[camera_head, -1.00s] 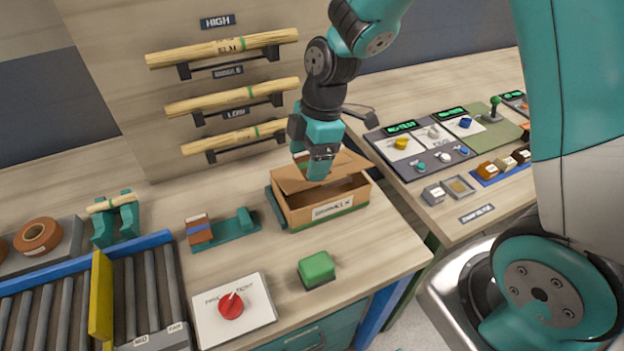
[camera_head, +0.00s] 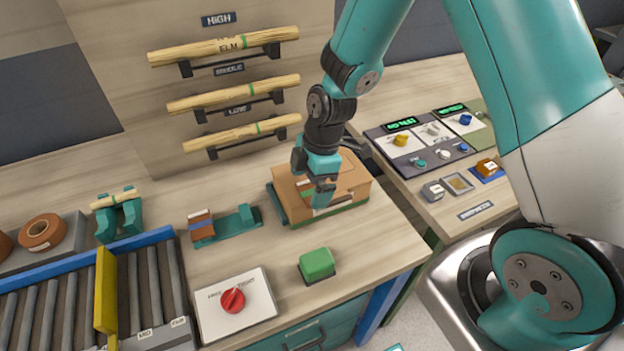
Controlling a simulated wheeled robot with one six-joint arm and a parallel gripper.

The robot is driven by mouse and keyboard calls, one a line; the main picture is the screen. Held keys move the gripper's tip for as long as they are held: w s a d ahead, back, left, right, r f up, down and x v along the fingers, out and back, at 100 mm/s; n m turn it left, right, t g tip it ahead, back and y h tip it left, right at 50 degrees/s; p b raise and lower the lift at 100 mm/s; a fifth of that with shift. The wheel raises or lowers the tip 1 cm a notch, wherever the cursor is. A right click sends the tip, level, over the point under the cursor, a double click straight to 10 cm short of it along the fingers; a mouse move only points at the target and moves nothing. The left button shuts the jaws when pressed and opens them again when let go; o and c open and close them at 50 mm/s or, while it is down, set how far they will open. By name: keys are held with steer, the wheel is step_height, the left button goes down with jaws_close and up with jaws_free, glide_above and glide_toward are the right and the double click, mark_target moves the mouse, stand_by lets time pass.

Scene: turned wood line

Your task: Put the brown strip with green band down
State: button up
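My gripper (camera_head: 323,196) points down over the front of a brown cardboard box (camera_head: 355,182) on the bench. Its fingers are small and partly merge with the box, so I cannot tell whether they are open or shut. The box has a green edge along its base, its top looks covered by flaps, and its front label is mostly hidden by my gripper. A small reddish-brown patch shows beside the fingers, but I cannot tell what it is. I cannot clearly make out a separate brown strip with a green band.
A teal holder with a brown block (camera_head: 201,226) stands left of the box. A green button (camera_head: 317,264) and a red knob (camera_head: 233,300) are in front. Wooden rods on a rack (camera_head: 225,93) are behind. Bare bench lies right of the green button.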

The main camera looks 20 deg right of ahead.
steer(key=b+v, duration=0.2)
steer(key=v, duration=1)
steer(key=s+a+r+m, duration=0.3)
steer(key=s+r+m, duration=0.1)
steer(key=s, duration=0.5)
steer(key=s+a+r+m+y, duration=0.1)
steer(key=s+a+r+m, duration=0.3)
steer(key=s+m, duration=0.3)
steer(key=s+r, duration=0.1)
steer(key=s, duration=0.1)
steer(key=shift+s, duration=0.4)
steer(key=shift+r, duration=0.1)
